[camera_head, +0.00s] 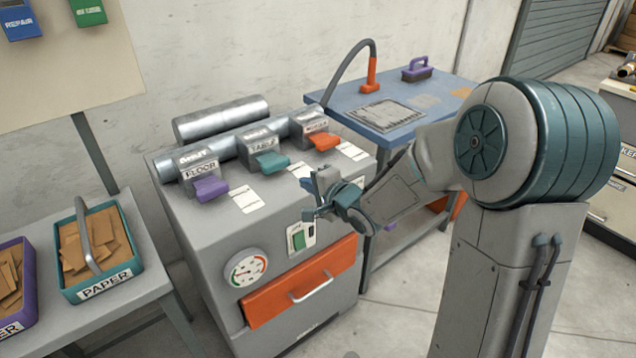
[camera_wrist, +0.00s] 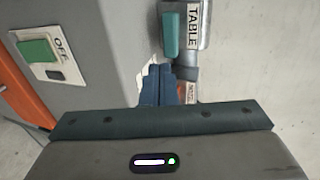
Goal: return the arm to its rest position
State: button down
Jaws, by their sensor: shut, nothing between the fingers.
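My gripper (camera_head: 318,199) is in front of and above the front right part of the grey machine (camera_head: 210,245) in the head view. Its fingers are together and hold nothing. In the wrist view the shut blue fingers (camera_wrist: 158,86) point toward the machine's top, near the teal TABLE lever (camera_wrist: 170,35). My arm reaches out from the right of the head view with its elbow bent. I cannot tell whether the fingers touch anything.
The machine has a purple FLOOR lever (camera_head: 211,187), an orange lever (camera_head: 325,141), a gauge (camera_head: 246,267), a green switch (camera_head: 298,239) and an orange drawer (camera_head: 300,288). A blue workbench (camera_head: 440,92) stands behind right. Floor is clear at front right.

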jog(key=s+d+r+n+g+h+p, duration=0.45)
jog(key=s+d+r+h+p, duration=0.45)
jog(key=s+d, duration=0.4)
jog(key=s+d+r+n+g+p, duration=0.1)
jog(key=s+r+n+g+p, duration=0.2)
jog(key=s, duration=1.2)
notch_tip(320, 180, up, 3)
jog(key=n+g, duration=0.1)
jog(key=n, duration=0.2)
jog(key=shift+s+r+g+y+p, duration=0.15)
jog(key=shift+s+g+y+p, duration=0.05)
jog(key=shift+g+y+p, duration=0.15)
